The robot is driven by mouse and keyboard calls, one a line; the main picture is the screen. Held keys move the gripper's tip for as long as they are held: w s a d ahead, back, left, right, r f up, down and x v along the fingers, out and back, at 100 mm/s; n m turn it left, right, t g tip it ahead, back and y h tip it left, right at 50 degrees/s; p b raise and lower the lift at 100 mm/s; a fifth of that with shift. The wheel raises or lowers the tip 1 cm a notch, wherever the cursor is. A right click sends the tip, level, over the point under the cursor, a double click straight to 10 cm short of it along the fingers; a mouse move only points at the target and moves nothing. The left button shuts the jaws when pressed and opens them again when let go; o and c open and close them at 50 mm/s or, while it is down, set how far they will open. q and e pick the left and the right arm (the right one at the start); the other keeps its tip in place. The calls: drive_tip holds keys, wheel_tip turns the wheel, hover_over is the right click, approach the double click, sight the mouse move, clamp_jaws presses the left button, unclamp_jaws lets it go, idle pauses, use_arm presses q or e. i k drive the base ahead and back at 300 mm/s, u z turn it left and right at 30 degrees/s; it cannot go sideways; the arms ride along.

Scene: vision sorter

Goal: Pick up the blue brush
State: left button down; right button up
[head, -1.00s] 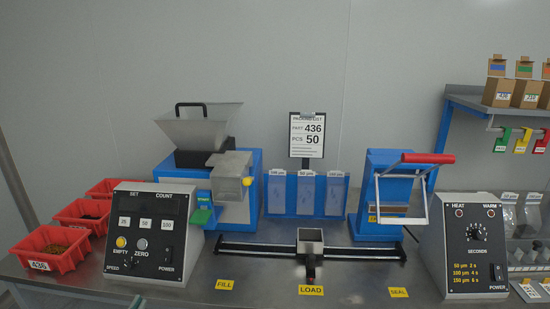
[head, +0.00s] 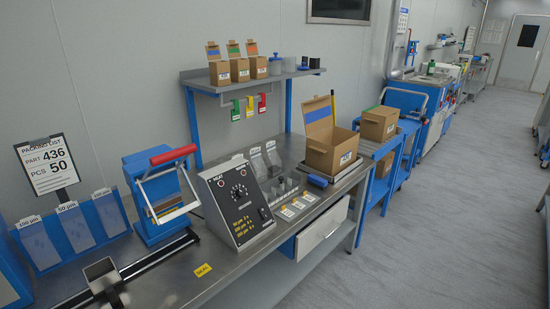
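Neither of my grippers is in view. The heat sealer (head: 163,196), blue with a red handle bar, stands on the steel bench at the left. The control box (head: 237,203) with a dial and yellow print stands to its right.
An open cardboard box (head: 332,153) with a yellow stick behind it stands at the bench's right end. Small boxes and jars stand on the raised shelf (head: 205,82). A partly open drawer (head: 322,230) juts out at the bench front. The grey floor (head: 420,235) at right is clear.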

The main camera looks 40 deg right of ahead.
sight(317, 182)
drive_tip(key=z, duration=1.65)
